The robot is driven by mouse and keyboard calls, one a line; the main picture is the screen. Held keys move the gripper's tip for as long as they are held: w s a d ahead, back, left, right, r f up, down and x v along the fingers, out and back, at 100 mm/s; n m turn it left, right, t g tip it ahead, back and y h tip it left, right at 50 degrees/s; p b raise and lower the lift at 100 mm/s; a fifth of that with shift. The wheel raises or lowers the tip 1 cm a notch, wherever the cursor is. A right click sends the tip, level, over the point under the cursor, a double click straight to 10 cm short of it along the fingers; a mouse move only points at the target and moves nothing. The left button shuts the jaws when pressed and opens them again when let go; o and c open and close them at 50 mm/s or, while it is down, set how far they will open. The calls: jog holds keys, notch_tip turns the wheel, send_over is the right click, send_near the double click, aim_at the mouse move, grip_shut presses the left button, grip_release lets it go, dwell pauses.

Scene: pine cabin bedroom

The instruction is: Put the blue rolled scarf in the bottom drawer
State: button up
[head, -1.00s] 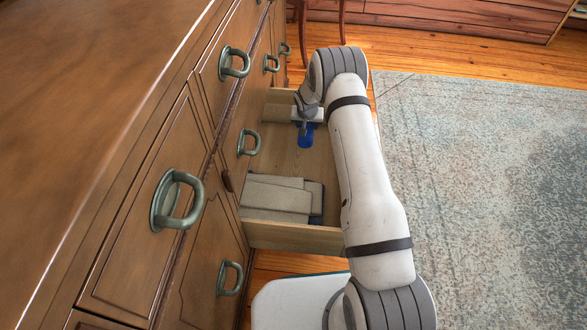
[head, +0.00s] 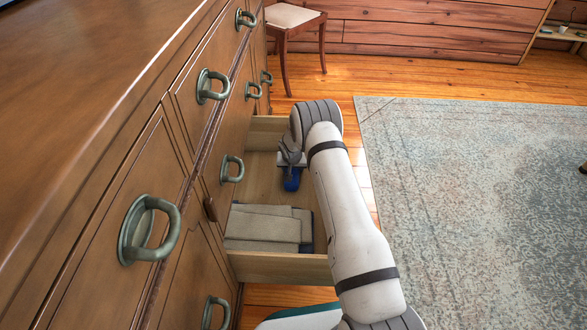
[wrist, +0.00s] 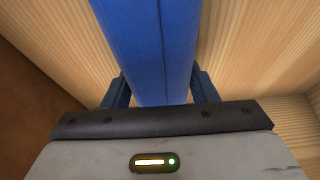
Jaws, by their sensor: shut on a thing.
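The blue rolled scarf (wrist: 150,50) is between the two fingers of my gripper (wrist: 158,92) in the wrist view, with pale drawer wood behind it. In the head view the scarf (head: 292,180) shows as a small blue piece below my gripper (head: 291,163), inside the outline of the open drawer (head: 280,268). My gripper is shut on the scarf. I cannot tell whether the scarf touches the drawer floor. My arm hides the drawer's right side and front.
Folded grey cloths (head: 265,228) lie in the near part of the drawer, with a dark item beside them. The drawer floor between them and the scarf is bare. A chair (head: 292,20) stands beyond the dresser (head: 95,110). A rug (head: 470,200) lies to the right.

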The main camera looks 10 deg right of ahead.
jog(key=o, duration=1.1)
jog(key=p+v, duration=0.4)
jog(key=v, duration=0.8)
jog(key=shift+r, duration=0.15)
jog(key=s+d+r+g, duration=0.1)
jog(key=s+d+r, duration=0.1)
jog(key=s+r, duration=0.85)
jog(key=s+d+r+g, duration=0.15)
jog(key=s+r, duration=0.55)
jog(key=r, duration=0.7)
jog(key=s+r, duration=0.2)
jog(key=s, duration=0.6)
jog(key=s+r+n, duration=0.1)
jog(key=s+r, duration=0.1)
jog(key=s, duration=0.6)
jog(key=s+r+n, duration=0.1)
jog(key=s+r, duration=0.2)
jog(key=s, duration=0.5)
jog(key=shift+s+a+r+g+y, duration=0.1)
jog(key=shift+s+g+y, duration=0.25)
jog(key=shift+y, duration=0.05)
